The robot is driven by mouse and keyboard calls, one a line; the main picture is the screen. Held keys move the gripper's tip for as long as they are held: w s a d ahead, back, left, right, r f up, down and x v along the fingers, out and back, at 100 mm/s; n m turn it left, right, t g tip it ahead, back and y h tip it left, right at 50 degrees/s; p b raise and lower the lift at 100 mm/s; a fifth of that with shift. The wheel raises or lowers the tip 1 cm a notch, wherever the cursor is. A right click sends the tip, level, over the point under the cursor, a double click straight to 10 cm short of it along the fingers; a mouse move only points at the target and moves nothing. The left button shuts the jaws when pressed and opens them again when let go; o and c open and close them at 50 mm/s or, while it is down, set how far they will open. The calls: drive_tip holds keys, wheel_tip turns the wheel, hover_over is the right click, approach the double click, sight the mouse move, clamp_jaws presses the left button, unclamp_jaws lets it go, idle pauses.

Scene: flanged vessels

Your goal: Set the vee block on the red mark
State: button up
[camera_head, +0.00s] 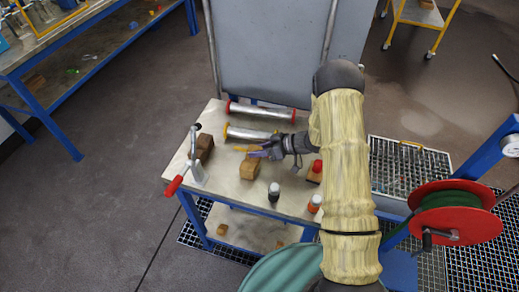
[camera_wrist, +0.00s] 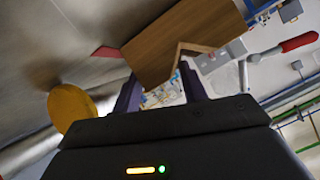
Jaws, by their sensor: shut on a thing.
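I cannot tell whether the block touches the table.
A toggle clamp with a red handle (camera_head: 173,186) and a dark brown block (camera_head: 204,148) stand at left. Behind lie a red-ended spool (camera_head: 262,111) and a yellow-ended spool (camera_head: 248,133).

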drive_tip(key=shift+f, duration=0.1)
drive_tip(key=o, duration=1.2)
wheel_tip(320, 180, up, 10)
drive_tip(key=shift+b, duration=0.3)
